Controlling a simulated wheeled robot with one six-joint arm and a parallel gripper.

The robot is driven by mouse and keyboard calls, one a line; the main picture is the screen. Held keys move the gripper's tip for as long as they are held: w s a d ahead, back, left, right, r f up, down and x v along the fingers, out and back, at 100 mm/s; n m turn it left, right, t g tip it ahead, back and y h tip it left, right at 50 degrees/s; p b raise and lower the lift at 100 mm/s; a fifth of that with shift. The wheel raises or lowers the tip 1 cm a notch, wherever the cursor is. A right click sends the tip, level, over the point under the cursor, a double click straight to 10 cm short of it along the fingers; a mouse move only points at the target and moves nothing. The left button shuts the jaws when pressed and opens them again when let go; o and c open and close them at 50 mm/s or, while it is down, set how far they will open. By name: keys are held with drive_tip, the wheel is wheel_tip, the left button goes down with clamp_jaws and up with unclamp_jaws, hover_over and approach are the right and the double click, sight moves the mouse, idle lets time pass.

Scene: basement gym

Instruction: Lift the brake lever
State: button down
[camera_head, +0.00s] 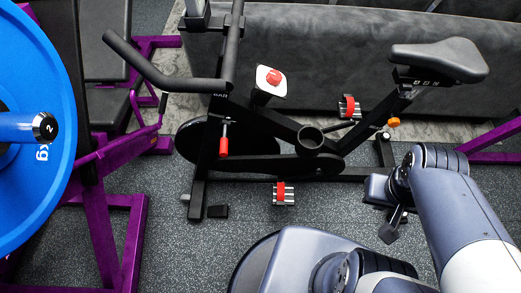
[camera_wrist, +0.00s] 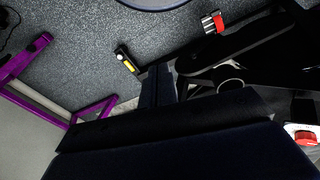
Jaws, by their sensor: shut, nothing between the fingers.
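The black exercise bike (camera_head: 310,135) stands on the speckled floor. A red knob on a white plate (camera_head: 272,77) sits on its frame; it also shows at the right edge of the wrist view (camera_wrist: 303,134). A red-tipped handle (camera_head: 223,142) points down near the handlebar post. I cannot tell for sure which of the two is the brake lever. My gripper (camera_head: 389,233) is shut and empty, low beside the rear of the bike, far from both red parts. Its dark shut fingers (camera_wrist: 157,85) show in the wrist view.
The saddle (camera_head: 440,60) rises above the rear frame. A pedal with a red strap (camera_head: 283,193) sticks out on the near side. A blue weight plate (camera_head: 45,170) and purple rack (camera_head: 100,215) stand at left. The floor between rack and bike is clear.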

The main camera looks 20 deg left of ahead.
drive_tip(key=w+a+f+n+t+h+b, duration=0.4)
drive_tip(key=a+f+n+b, duration=0.2)
drive_tip(key=a+n, duration=0.2)
drive_tip(key=w+a+f+n+t+h+b, duration=0.35)
drive_tip(key=a+f+n+b, duration=0.2)
drive_tip(key=a+n, duration=0.35)
drive_tip(key=s+a+f+n+t+y+b, duration=0.3)
drive_tip(key=s+a+n+y, duration=0.3)
drive_tip(key=a, duration=0.6)
drive_tip(key=s+a+f+n+t+y+b, duration=0.4)
drive_tip(key=s+a, duration=0.5)
drive_tip(key=a, duration=0.4)
drive_tip(key=f+n+t+y, duration=0.1)
drive_tip(key=n+t+y, duration=0.1)
drive_tip(key=shift+y, duration=0.35)
drive_tip(key=shift+w, duration=0.1)
